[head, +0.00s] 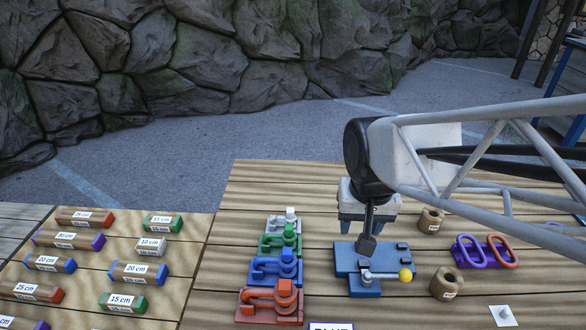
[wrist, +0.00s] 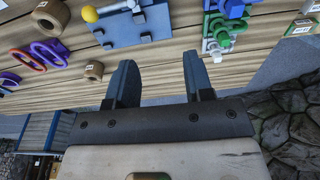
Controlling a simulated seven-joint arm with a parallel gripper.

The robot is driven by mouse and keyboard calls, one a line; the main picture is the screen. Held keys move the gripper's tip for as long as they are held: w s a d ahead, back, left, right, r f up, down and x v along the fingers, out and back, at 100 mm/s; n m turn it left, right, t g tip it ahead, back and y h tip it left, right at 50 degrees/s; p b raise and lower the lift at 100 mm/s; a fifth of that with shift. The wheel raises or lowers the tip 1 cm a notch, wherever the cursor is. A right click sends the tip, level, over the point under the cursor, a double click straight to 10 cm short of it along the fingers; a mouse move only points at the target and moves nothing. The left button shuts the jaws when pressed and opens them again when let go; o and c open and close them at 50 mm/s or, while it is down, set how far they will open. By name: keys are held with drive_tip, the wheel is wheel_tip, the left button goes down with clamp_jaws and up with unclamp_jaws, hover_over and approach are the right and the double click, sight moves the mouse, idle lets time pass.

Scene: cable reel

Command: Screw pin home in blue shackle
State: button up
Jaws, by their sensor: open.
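In the head view, the blue shackle (head: 287,266) sits on a blue base in a column of coloured shackles, between the green and red ones. I cannot tell how deep its pin is. It shows only partly at the top edge of the wrist view (wrist: 236,8). My gripper (wrist: 160,80) is open, with nothing between its two blue-grey fingers. In the head view it hangs just behind a blue plate (head: 345,262), right of the shackles. The plate carries a grey lever with a yellow ball knob (head: 405,275).
Green (head: 280,241) and red (head: 285,295) shackles flank the blue one. Wooden rings (head: 430,220) and purple and orange links (head: 500,251) lie right. Bare boards show behind the shackles.

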drive_tip(key=shift+g, duration=0.7)
drive_tip(key=w+a+f, duration=0.1)
drive_tip(key=a+f, duration=0.1)
drive_tip(key=a, duration=0.2)
drive_tip(key=w+a+f, duration=0.2)
drive_tip(key=a+f, duration=0.1)
drive_tip(key=a, duration=0.2)
drive_tip(key=w+a+f, duration=0.2)
drive_tip(key=a, duration=0.3)
drive_tip(key=shift+w+f, duration=0.15)
drive_tip(key=shift+w, duration=0.05)
drive_tip(key=shift+f, duration=0.15)
drive_tip(key=shift+f, duration=1.8)
drive_tip(key=shift+n, duration=0.4)
